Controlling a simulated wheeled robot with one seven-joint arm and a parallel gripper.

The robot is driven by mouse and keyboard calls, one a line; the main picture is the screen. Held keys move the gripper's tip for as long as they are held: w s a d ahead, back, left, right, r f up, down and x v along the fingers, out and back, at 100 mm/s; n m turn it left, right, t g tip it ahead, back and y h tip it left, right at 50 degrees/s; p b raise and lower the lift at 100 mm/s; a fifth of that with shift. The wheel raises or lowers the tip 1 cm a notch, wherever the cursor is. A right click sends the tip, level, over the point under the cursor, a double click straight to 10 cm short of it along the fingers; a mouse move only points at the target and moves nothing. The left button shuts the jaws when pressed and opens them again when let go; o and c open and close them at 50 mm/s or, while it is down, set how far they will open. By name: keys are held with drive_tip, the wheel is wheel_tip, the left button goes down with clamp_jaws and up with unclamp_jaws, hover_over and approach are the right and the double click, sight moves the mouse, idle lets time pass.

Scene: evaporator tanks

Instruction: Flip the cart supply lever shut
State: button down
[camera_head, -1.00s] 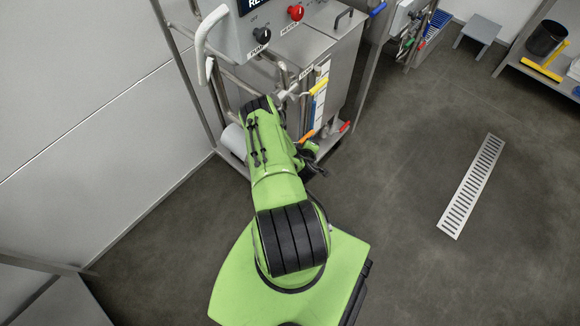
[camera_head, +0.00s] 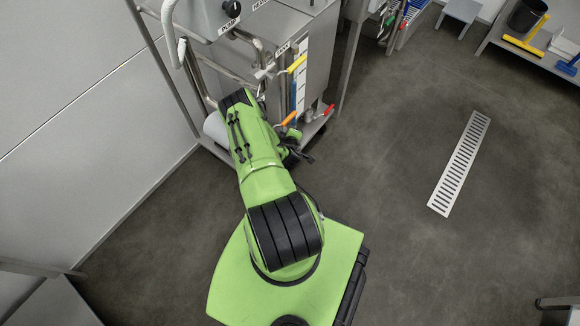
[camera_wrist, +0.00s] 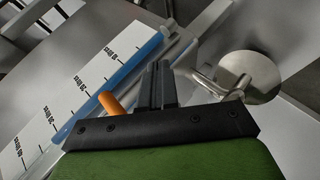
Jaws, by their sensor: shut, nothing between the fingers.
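The tank cart (camera_head: 318,50) stands at the upper middle of the head view. It carries a yellow lever (camera_head: 297,63) beside its white scale, an orange lever (camera_head: 289,118) lower down and a red lever (camera_head: 328,110) to the right. I cannot read which one is the supply lever. In the wrist view an orange handle (camera_wrist: 110,103) sticks out just left of my gripper (camera_wrist: 158,72), with a visible gap between them in the picture. The fingers are shut and empty.
In the wrist view a blue tube (camera_wrist: 112,82) runs along a white scale (camera_wrist: 85,92), and a round metal disc (camera_wrist: 250,77) with a bent rod is at the right. A floor drain (camera_head: 460,165) lies right of the cart. The floor there is clear.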

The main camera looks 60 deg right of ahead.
drive_tip(key=s+a+f+p, duration=0.3)
drive_tip(key=a+p, duration=0.1)
drive_tip(key=a, duration=0.5)
drive_tip(key=shift+f, duration=0.4)
drive_tip(key=shift+a, duration=0.1)
